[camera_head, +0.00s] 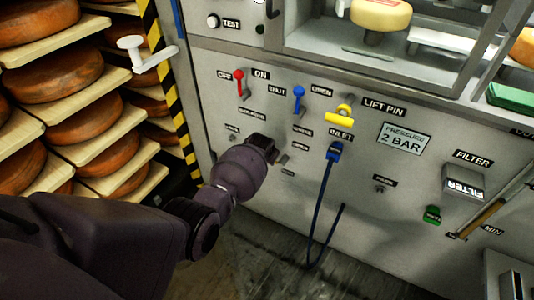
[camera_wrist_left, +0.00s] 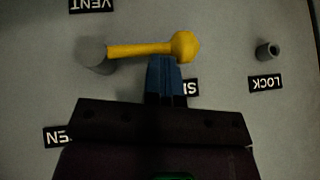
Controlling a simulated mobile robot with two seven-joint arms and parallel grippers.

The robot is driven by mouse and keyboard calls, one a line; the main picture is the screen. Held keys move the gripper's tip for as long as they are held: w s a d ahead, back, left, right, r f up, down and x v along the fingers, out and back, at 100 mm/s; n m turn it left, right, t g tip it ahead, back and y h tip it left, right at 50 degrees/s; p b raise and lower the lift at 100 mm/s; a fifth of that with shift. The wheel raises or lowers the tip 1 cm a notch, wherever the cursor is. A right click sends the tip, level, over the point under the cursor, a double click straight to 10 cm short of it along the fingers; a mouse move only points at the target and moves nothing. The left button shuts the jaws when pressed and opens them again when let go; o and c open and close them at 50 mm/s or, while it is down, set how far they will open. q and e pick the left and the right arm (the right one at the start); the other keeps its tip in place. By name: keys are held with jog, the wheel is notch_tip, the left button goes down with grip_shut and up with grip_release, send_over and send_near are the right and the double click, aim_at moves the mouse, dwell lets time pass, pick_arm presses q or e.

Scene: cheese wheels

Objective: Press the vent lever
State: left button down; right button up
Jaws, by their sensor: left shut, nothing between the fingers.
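The vent lever (camera_wrist_left: 140,49), a yellow bar with a yellow knob and a grey round hub, lies nearly level across the left wrist view, under an upside-down VENT label (camera_wrist_left: 92,5). My left gripper (camera_wrist_left: 165,63) is shut and empty, with its blue fingertips right at the bar's lower edge beside the knob. I cannot tell whether they touch. In the head view my left gripper (camera_head: 276,157) is against the lower left of the panel, and my wrist hides the lever there. My right gripper is in neither view.
A grey lock peg (camera_wrist_left: 267,49) stands to the knob's right. On the panel are a red lever (camera_head: 239,80), a blue lever (camera_head: 298,96), a yellow lift pin (camera_head: 344,113) and a blue inlet plug (camera_head: 334,152) with a hanging hose. Cheese shelves (camera_head: 95,155) stand at left.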

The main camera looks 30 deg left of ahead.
pick_arm(q)
jog(key=shift+a, duration=0.35)
jog(key=shift+r, duration=0.1)
jog(key=shift+w+r, duration=0.1)
jog(key=shift+r, duration=0.3)
jog(key=r+p, duration=0.1)
jog(key=r, duration=0.1)
jog(key=w+r+p, duration=0.1)
jog(key=r, duration=0.2)
jog(key=shift+p, duration=0.4)
jog(key=s+a+p+v, duration=0.1)
jog(key=p+v, duration=0.4)
jog(key=v, duration=0.3)
jog(key=shift+s, duration=0.2)
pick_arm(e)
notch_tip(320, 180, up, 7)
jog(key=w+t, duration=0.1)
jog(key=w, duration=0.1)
pick_arm(q)
jog(key=shift+f, duration=0.1)
jog(key=shift+w, duration=0.1)
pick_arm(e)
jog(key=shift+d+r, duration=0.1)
